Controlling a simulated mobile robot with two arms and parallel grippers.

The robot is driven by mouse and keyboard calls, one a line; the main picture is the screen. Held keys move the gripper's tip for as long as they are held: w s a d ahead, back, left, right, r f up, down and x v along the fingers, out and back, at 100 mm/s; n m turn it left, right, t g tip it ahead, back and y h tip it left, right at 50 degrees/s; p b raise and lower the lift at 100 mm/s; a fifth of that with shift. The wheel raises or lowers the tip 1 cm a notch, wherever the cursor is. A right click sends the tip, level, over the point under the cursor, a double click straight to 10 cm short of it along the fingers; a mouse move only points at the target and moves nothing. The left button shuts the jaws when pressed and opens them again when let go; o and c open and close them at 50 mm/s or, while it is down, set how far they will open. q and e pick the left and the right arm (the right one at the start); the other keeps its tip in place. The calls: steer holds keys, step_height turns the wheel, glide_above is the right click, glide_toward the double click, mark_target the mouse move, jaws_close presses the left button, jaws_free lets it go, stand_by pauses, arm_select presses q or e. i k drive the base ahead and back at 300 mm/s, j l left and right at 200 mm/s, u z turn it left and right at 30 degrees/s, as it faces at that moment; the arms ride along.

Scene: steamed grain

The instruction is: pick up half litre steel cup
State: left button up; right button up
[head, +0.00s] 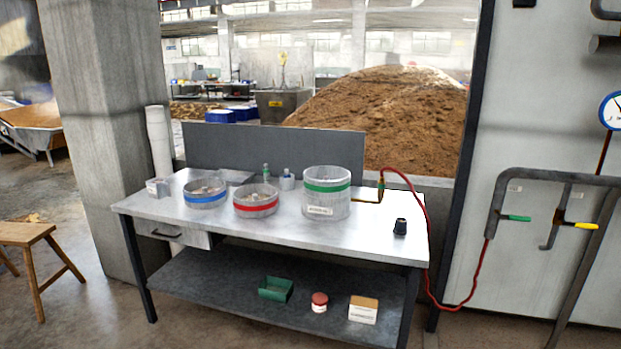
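A small grey metal-looking cup (287,182) stands at the back of the steel table (375,235), between the red-banded container and the tall green-banded container. It is small here, and no size marking can be read on it, so I cannot be sure it is the half litre steel cup. A small dark cup-like object (400,228) stands alone near the table's right front. Neither of my grippers is in view.
Clear containers with a blue band (205,200), a red band (256,207) and a green band (326,187) crowd the tabletop. A red hose (424,220) runs down past the table's right end. A wooden stool (25,234) stands at left.

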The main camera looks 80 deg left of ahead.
mark_target(158, 188)
steer(key=u, duration=3.7)
